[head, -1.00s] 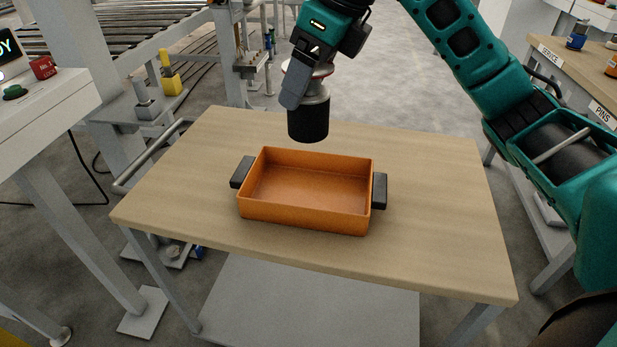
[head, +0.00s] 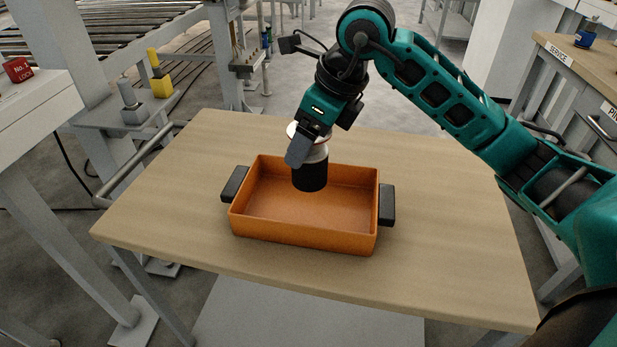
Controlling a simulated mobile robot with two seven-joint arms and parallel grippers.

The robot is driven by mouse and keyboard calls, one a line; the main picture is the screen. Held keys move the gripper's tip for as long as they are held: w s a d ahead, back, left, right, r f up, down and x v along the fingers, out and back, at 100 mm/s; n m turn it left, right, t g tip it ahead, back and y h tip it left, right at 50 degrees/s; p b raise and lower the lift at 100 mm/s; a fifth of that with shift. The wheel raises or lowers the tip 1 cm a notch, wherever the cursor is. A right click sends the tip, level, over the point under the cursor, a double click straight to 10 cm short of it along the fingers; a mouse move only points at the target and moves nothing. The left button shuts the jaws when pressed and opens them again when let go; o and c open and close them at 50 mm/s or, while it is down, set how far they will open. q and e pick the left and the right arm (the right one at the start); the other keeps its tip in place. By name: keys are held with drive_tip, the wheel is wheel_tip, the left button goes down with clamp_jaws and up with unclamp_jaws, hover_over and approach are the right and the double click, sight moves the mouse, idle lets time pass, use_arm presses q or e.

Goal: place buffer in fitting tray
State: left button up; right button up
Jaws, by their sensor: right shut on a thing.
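The buffer (head: 310,176) is a short black cylinder with a light metal collar on top. My right gripper (head: 305,150) is shut on its upper part and holds it upright. The fitting tray (head: 305,242) is an orange rectangular tray with black side handles, on the wooden table. The buffer hangs over the tray, toward its back wall, and covers part of that wall. I cannot tell exactly how far its lower end is above the tray floor. The visible tray floor is empty. My left gripper is not in view.
The wooden table (head: 440,235) is clear around the tray. A roller conveyor (head: 110,35) and grey posts stand at the back left. A red block (head: 18,70) sits on a white bench at the left. A labelled wooden bench (head: 590,65) is at the right.

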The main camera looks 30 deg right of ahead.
sight(308, 174)
drive_tip(key=shift+f, duration=1.75)
wheel_tip(308, 174, down, 3)
drive_tip(key=shift+f+b, duration=0.2)
drive_tip(key=shift+b, duration=0.25)
drive_tip(key=shift+f, duration=0.25)
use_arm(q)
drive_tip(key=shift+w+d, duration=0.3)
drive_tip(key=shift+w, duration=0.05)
use_arm(e)
drive_tip(key=shift+w, duration=0.1)
drive_tip(key=shift+f, duration=0.15)
drive_tip(key=o, duration=1.7)
drive_tip(key=shift+c, duration=0.2)
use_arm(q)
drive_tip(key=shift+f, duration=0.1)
